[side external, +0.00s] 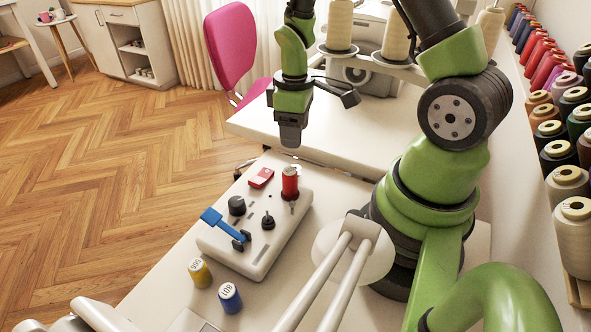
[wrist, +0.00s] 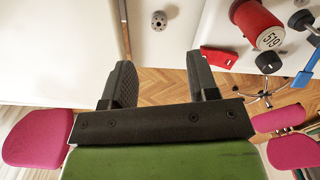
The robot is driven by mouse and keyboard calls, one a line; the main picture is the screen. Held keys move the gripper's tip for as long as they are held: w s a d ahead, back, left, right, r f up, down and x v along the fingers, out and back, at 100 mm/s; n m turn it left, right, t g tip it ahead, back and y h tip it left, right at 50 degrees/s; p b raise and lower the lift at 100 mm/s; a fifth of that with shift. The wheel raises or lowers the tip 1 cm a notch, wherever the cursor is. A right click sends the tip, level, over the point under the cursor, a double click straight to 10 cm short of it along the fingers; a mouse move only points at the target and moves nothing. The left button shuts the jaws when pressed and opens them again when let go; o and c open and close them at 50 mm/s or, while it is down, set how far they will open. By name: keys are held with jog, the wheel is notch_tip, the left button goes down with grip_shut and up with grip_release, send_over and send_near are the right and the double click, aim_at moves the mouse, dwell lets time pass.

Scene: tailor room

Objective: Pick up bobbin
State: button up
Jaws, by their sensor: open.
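A small grey metal bobbin (wrist: 159,20) with holes in its end face is on the pale table in the wrist view, beyond my fingertips. I cannot make it out clearly in the side view. In the wrist view my gripper (wrist: 161,78) is open, with its two dark fingers apart and nothing between them. In the side view my gripper (side external: 291,140) points down above the table, behind the red spool, and hides part of the table there.
A white control box (side external: 258,262) carries a red thread spool (side external: 290,181), a red switch (side external: 261,178), black knobs and a blue lever (side external: 222,224). Yellow (side external: 200,273) and blue (side external: 230,298) spools stand in front. A pink chair (side external: 237,48) stands behind.

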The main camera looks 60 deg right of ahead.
aim_at(296, 165)
notch_tip(296, 165, down, 9)
jog(key=shift+d+f, duration=0.1)
jog(key=shift+f, duration=0.05)
dwell(0.4)
jog(key=shift+c, duration=0.5)
jog(key=c, duration=0.9)
